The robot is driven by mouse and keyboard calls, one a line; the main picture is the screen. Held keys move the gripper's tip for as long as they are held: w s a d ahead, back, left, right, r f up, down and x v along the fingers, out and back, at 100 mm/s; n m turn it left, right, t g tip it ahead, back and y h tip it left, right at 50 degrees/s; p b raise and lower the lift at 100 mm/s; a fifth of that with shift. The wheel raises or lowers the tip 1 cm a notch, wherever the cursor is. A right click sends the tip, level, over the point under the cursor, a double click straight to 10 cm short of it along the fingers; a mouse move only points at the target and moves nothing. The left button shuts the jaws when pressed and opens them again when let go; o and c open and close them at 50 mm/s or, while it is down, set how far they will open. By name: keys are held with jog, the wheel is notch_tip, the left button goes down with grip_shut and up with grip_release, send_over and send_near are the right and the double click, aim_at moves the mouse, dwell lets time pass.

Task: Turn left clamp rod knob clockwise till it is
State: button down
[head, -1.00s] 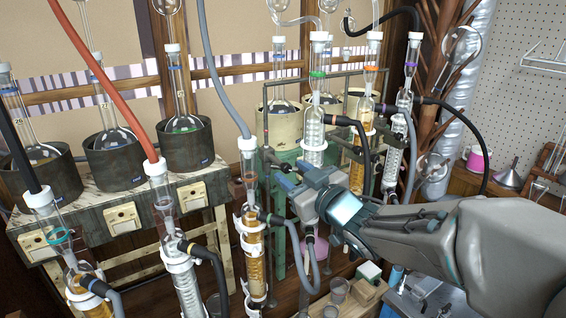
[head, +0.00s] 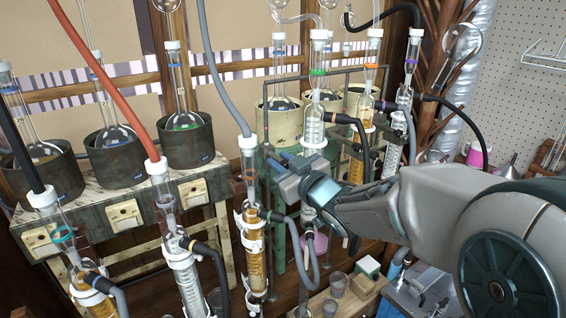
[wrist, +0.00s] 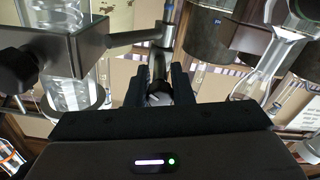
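My gripper (head: 271,158) reaches left in the head view to the metal rod frame beside the condensers. In the wrist view my gripper's two dark fingers (wrist: 158,88) stand apart, one on each side of a small knob on a short rod (wrist: 157,97). The fingers appear open around it, with no clear contact. The short rod runs up to a metal clamp rod (wrist: 146,37). A dark clamp block (wrist: 72,52) with a round black knob (wrist: 18,70) is at the left, beside a glass condenser. In the head view my fingertips largely hide the knob.
An amber-filled condenser (head: 255,250) with a grey hose stands close left of my gripper. A condenser with a green ring (head: 314,120) stands just behind and right. Flasks in dark heating pots (head: 188,145) sit on the bench at left. Beakers (head: 338,284) stand below.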

jog(key=shift+m, duration=0.3)
jog(key=m, duration=0.5)
jog(key=m+p, duration=0.1)
jog(key=m, duration=0.5)
jog(key=shift+r+m, duration=0.1)
jog(key=shift+m, duration=0.3)
dwell(0.4)
jog(key=c, duration=1.3)
grip_release()
jog(key=shift+o, duration=0.2)
jog(key=shift+d, duration=0.1)
jog(key=b+v, duration=0.2)
jog(key=v, duration=1.1)
jog(key=shift+s+d, duration=0.25)
jog(key=shift+s, duration=0.05)
